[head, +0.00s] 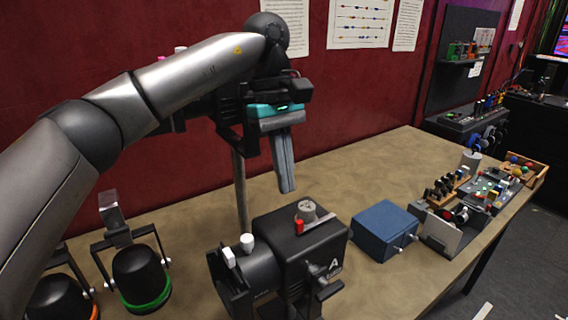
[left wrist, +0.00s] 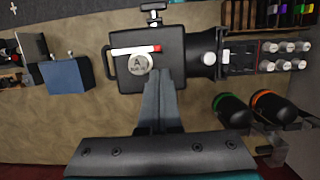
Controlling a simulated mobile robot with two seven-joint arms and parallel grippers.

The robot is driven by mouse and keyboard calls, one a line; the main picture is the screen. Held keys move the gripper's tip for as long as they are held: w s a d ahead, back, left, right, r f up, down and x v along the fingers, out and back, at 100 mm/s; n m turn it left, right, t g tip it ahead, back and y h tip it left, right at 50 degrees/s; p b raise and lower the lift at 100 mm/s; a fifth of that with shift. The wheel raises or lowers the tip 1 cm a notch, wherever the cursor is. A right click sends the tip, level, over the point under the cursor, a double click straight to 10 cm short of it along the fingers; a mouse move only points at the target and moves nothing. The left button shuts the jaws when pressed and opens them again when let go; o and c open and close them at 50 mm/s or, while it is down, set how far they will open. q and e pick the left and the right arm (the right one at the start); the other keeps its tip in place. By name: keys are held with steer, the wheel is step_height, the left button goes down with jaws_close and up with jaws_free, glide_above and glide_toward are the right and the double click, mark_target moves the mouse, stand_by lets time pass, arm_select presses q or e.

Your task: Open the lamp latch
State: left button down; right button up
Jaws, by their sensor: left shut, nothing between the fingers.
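The black stage lamp (head: 286,235) sits on the table at the lower middle of the head view. It also shows in the left wrist view (left wrist: 173,47). On its top are a round grey knob (head: 307,207) and a pale lever with a red end (head: 299,227). My left gripper (head: 287,190) is shut and empty, pointing down above the lamp. Its fingertips (left wrist: 159,73) appear near the knob; contact is not visible. My right gripper is not in view.
A blue box (head: 384,228) stands right of the lamp. Two black lamps, one with a green ring (head: 146,303), stand at left. A tray with small parts (head: 490,190) is at the far right. Bare table (head: 380,170) lies behind the blue box.

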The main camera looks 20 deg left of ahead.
arm_select(q)
steer(key=x, duration=0.5)
steer(key=shift+f, duration=0.35)
